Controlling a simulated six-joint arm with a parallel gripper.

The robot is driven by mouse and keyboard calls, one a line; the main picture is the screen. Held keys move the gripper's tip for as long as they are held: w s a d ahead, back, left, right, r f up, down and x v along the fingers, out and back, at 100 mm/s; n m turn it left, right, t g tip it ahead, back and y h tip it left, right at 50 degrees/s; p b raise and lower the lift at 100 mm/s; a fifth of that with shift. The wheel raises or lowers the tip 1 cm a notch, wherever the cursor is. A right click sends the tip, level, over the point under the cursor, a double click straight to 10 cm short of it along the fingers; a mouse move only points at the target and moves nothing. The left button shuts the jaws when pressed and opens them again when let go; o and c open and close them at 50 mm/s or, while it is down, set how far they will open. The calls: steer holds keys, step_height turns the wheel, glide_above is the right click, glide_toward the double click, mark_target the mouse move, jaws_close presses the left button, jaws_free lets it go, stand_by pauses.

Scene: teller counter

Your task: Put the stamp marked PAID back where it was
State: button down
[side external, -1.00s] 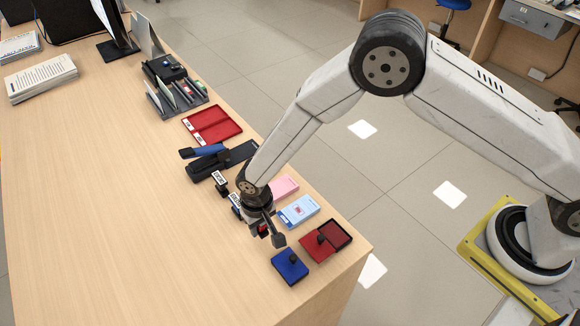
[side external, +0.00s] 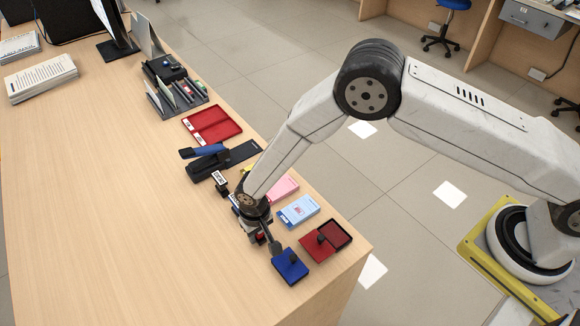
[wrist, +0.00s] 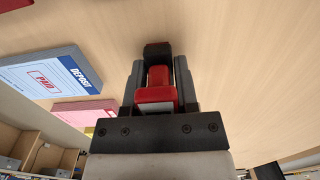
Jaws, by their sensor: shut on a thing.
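My gripper (side external: 259,239) is shut on a stamp with red and black parts. In the wrist view the stamp (wrist: 158,85) sits between the two fingers (wrist: 158,78); I cannot read its marking. In the side view my gripper is low over the counter, left of the blue deposit pad, and hides most of the stamp. I cannot tell whether the stamp touches the wood. A labelled stamp (side external: 219,180) stands farther back, with another white label (side external: 235,200) partly hidden by my wrist. The deposit pad (side external: 298,211) bears a red PAID mark, readable in the wrist view (wrist: 45,78).
A blue ink pad (side external: 283,272) with a black knob is close in front of my gripper. A red ink pad (side external: 314,252) with its open lid is to the right. A pink pad (side external: 284,187) and a stapler (side external: 207,165) are behind.

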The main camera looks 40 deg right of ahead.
steer(key=shift+f, duration=0.1)
steer(key=shift+c, duration=1.8)
jaws_free()
steer(key=shift+r, duration=6.15)
